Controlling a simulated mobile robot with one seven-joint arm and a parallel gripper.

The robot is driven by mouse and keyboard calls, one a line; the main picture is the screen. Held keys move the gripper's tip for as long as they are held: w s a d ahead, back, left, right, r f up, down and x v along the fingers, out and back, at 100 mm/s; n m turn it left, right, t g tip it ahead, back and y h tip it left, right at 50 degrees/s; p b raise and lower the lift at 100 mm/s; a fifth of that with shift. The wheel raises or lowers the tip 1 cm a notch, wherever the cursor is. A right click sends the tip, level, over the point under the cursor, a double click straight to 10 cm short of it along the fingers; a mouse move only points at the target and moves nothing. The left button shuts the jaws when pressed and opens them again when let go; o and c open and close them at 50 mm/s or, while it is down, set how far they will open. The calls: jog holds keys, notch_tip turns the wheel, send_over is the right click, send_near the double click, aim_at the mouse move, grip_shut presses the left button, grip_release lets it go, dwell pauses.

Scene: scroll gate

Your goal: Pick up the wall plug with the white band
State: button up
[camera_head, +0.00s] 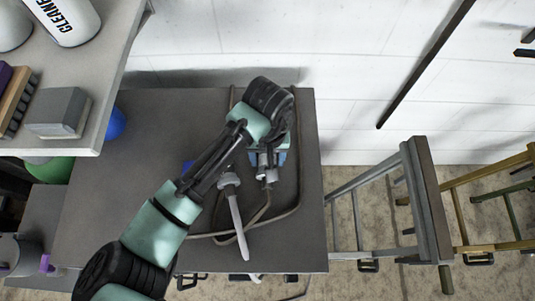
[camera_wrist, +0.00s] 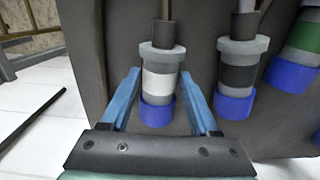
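The wall plug with the white band (camera_wrist: 158,82) shows in the wrist view, with a grey collar, a blue end and a dark cable. My gripper (camera_wrist: 160,74) has one blue finger on each side of this plug, near its collar and band. Slim gaps seem to show beside the band, so the fingers look open around it; contact at the tips is unclear. A plug with a black band (camera_wrist: 238,77) is just right of it, and one with a green band (camera_wrist: 304,37) is further right. In the head view my arm and gripper partly hide the plugs.
The plugs lie by a dark grey table surface (camera_head: 130,200). A shelf (camera_head: 85,60) with a cleaner bottle (camera_head: 66,18) overhangs the left.

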grip_shut()
dwell(0.3)
notch_tip(320, 180, up, 10)
dwell(0.5)
